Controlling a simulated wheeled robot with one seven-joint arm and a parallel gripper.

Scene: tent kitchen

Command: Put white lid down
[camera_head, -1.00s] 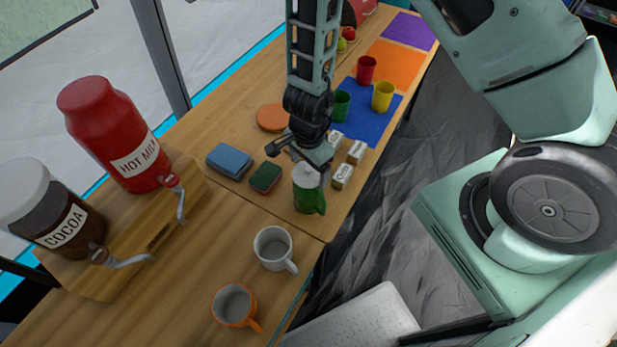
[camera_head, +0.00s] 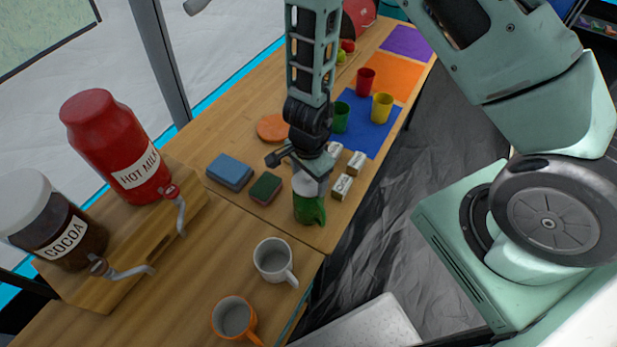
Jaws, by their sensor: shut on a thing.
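The white lid (camera_head: 305,184) shows just under my gripper (camera_head: 306,170), at the top of the green mug (camera_head: 309,208). My gripper is shut on the lid, and its fingers partly hide it. I cannot tell whether the lid rests on the mug's rim or is held just above it. The green mug stands upright on the wooden table (camera_head: 225,285), with its handle to the right.
A blue block (camera_head: 229,171) and a dark green block (camera_head: 266,188) lie left of the mug. Small white-labelled blocks (camera_head: 342,187) lie to the right. A white mug (camera_head: 273,260) and an orange mug (camera_head: 234,318) stand nearer. Bare table lies between them and the dispensers' wooden stand (camera_head: 130,275).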

